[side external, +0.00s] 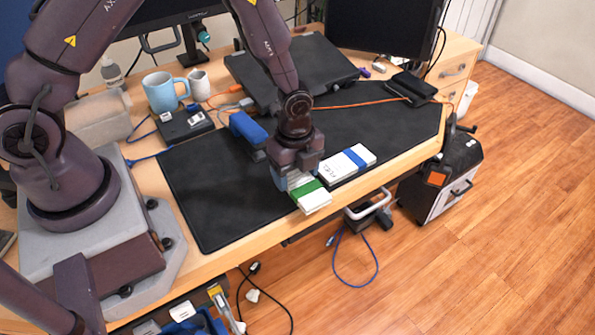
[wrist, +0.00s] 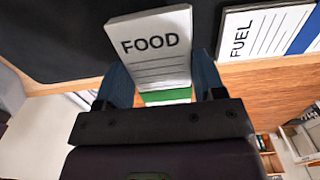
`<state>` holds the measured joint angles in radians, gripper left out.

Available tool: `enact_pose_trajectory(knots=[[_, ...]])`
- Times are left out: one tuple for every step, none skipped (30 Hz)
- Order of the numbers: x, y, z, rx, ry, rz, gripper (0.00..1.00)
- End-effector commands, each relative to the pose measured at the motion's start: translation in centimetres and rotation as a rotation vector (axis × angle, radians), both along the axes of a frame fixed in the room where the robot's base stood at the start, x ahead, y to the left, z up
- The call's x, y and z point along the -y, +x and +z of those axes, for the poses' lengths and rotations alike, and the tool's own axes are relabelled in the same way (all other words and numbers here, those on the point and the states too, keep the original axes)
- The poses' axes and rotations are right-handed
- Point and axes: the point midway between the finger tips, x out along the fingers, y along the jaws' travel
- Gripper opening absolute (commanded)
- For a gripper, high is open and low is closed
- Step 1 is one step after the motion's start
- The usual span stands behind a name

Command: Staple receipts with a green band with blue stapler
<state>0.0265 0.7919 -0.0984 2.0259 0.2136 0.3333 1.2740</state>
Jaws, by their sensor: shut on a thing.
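The stack of receipts with a green band (side external: 311,197) is at the front edge of the desk. It shows in the wrist view as a white pad marked FOOD (wrist: 155,45), with the green band near my gripper. My gripper (side external: 294,181) is shut on this stack; its blue-grey fingers (wrist: 158,82) flank the pad's sides in the wrist view. I cannot tell whether the stack touches the desk. The blue stapler (side external: 246,128) lies on the dark mat behind and left of my gripper, partly hidden by it.
Receipts with a blue band (side external: 350,161), marked FUEL (wrist: 265,33), lie close to the right. The dark mat (side external: 210,195) is clear at left. A closed laptop (side external: 295,70), blue mug (side external: 162,92) and orange cable stand behind. The desk edge is just in front.

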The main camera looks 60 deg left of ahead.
Motion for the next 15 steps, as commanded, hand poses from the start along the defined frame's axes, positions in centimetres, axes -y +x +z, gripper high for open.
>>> enact_pose_trajectory(knots=[[-0.5, 0.0, -0.2, -0.001, 0.000, 0.004, 0.39], [-0.7, 0.0, -0.4, -0.001, 0.000, 0.004, 0.39], [-1.1, 0.0, -0.5, -0.001, 0.000, 0.003, 0.39], [-1.3, 0.0, -0.7, -0.001, 0.000, 0.003, 0.39], [-1.6, 0.0, -0.8, -0.001, 0.000, 0.003, 0.39], [-2.0, 0.0, -1.0, -0.001, -0.001, 0.003, 0.39], [-2.2, 0.0, -1.2, 0.000, 0.000, 0.003, 0.39], [-2.5, 0.0, -1.3, 0.000, 0.000, 0.004, 0.39], [-2.9, 0.0, -1.5, 0.000, 0.000, 0.004, 0.39], [-3.1, 0.0, -1.6, 0.000, 0.000, 0.004, 0.39], [-3.4, 0.0, -1.8, -0.001, 0.000, 0.003, 0.39], [-3.8, 0.0, -2.0, -0.001, 0.000, 0.003, 0.39], [-4.0, 0.0, -2.1, -0.001, 0.000, 0.003, 0.39], [-4.3, 0.0, -2.2, 0.000, -0.001, 0.003, 0.39], [-4.7, 0.0, -2.3, 0.001, -0.001, 0.005, 0.39]])
